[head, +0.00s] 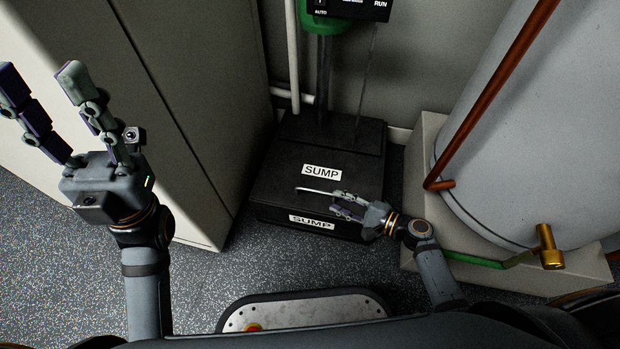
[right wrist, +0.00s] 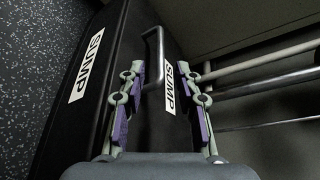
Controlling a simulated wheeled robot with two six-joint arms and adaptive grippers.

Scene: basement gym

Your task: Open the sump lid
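The black sump box (head: 270,180) stands on the floor at the centre of the head view, its lid (head: 285,160) lying flat and closed. One SUMP label is on the lid and another on the front face. A thin handle (head: 315,190) sits near the lid's front edge; it also shows in the right wrist view (right wrist: 151,50). My right gripper (head: 335,203) is open over the front of the lid. In the wrist view its fingers are spread, with the handle between or just beyond them; contact is unclear. My left gripper (head: 42,76) is open and empty, raised at the left.
A pale cabinet (head: 190,90) stands left of the sump. A large grey tank (head: 540,130) on a plinth (head: 420,150) stands at the right, with a copper pipe (head: 490,95) and a brass valve (head: 549,245). A post and pipes rise behind the lid.

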